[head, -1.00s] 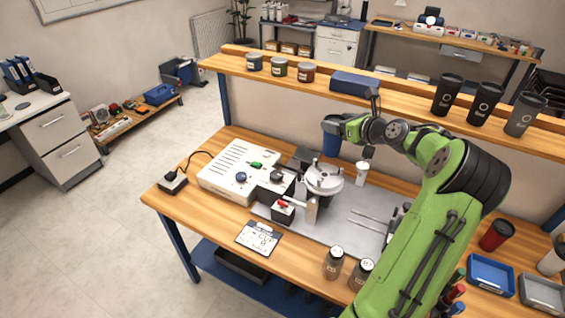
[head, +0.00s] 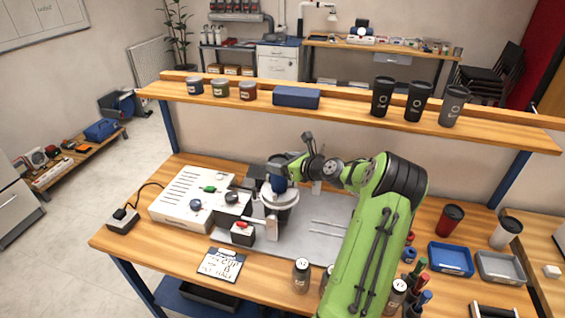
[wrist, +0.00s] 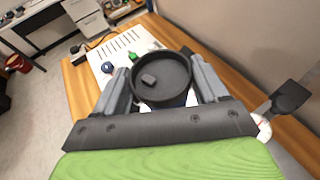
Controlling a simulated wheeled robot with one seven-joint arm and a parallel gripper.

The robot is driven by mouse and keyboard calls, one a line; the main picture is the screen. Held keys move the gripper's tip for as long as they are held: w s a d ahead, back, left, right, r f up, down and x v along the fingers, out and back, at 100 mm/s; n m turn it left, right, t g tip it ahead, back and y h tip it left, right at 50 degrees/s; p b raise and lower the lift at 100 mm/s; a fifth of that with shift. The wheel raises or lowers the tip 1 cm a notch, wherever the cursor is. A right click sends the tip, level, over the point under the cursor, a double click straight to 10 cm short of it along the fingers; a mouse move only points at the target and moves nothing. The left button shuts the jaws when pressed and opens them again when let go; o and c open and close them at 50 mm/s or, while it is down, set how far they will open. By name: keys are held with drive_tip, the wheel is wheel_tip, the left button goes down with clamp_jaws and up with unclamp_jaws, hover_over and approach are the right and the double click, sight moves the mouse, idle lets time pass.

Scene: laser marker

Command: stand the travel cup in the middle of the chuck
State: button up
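The travel cup (head: 278,183) is blue with a dark round lid. My gripper (head: 280,165) is shut on it near the top and holds it roughly upright. In the wrist view the dark lid (wrist: 162,78) sits between the two fingers of my gripper (wrist: 165,88). The chuck (head: 270,199) is a pale round disc on the laser marker. In the head view the cup is over the chuck and overlaps its middle. I cannot tell whether the cup's base touches it. The cup hides part of the chuck, and the wrist view does not show the chuck clearly.
The white control box (head: 185,209) with knobs stands left of the chuck, with a small red-buttoned box (head: 242,233) in front. A shelf (head: 340,108) with jars and dark cups runs behind. Blue (head: 450,258) and grey trays stand right.

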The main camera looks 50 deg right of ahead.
drive_tip(key=o, duration=0.4)
drive_tip(key=shift+o, duration=0.2)
